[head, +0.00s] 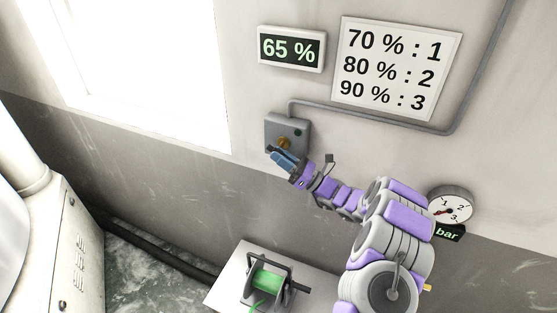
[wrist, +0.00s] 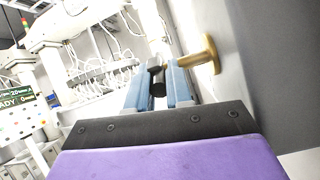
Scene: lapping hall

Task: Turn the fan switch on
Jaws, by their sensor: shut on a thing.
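The fan switch is a grey box (head: 276,126) on the wall below the signs, with a brass collar (head: 284,142) on its front and a small dark green spot at its upper right. In the wrist view the brass collar (wrist: 211,54) stands out from a grey face, and its stem leads to a dark handle (wrist: 158,84) between my blue fingers. My gripper (head: 282,158) is at the lower front of the box. In the wrist view my gripper (wrist: 157,82) is shut on the dark handle. The head view hides the handle behind my fingers.
A display (head: 290,49) reads 65 %. A sign (head: 395,65) lists 70 %: 1, 80 %: 2, 90 %: 3. A conduit (head: 375,119) runs from the box. A bar gauge (head: 450,206) hangs right of my arm. A green spool (head: 267,281) stands on a table below.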

